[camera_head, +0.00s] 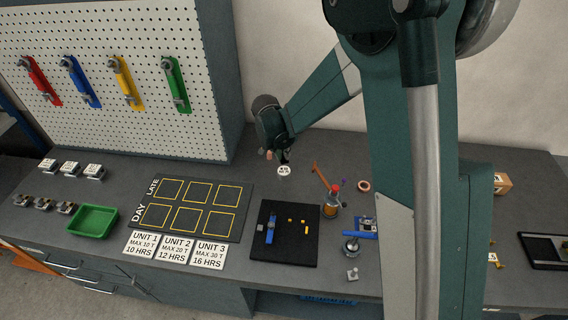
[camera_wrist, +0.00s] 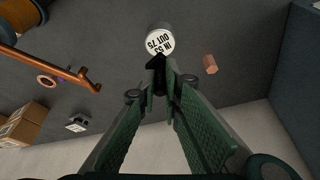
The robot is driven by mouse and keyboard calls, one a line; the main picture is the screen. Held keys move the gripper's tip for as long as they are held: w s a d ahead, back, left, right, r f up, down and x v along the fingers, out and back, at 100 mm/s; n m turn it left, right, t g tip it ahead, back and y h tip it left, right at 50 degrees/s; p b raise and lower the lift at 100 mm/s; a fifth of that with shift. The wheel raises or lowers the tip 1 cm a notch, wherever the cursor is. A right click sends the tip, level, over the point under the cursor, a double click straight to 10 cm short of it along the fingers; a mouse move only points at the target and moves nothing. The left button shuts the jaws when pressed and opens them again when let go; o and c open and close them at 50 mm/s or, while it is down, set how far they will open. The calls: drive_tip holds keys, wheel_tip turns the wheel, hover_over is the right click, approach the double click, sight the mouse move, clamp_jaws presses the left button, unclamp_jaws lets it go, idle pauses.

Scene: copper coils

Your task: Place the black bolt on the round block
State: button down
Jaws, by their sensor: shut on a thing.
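The round block (camera_wrist: 159,42) is a short grey cylinder with a white, printed top face. It stands on the dark bench and also shows in the head view (camera_head: 284,171). My gripper (camera_wrist: 169,76) is shut on the black bolt (camera_wrist: 154,63), a small dark piece at the fingertips. In the wrist view the bolt overlaps the near edge of the round block; I cannot tell whether they touch. In the head view my gripper (camera_head: 284,157) is just behind the block, and the bolt is too small and dark to make out clearly.
A small copper cylinder (camera_wrist: 210,64) stands beside the block. A bent copper pipe (camera_wrist: 50,65) and a copper ring (camera_wrist: 47,82) lie on the other side. A black mat with small parts (camera_head: 284,254) and a marked day/late board (camera_head: 190,232) lie in front.

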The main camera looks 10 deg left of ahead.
sight(283, 160)
drive_tip(key=shift+f, duration=0.8)
drive_tip(key=shift+f, duration=1.9)
drive_tip(key=shift+f, duration=0.1)
drive_tip(key=c, duration=2.5)
unclamp_jaws()
drive_tip(key=v, duration=1.2)
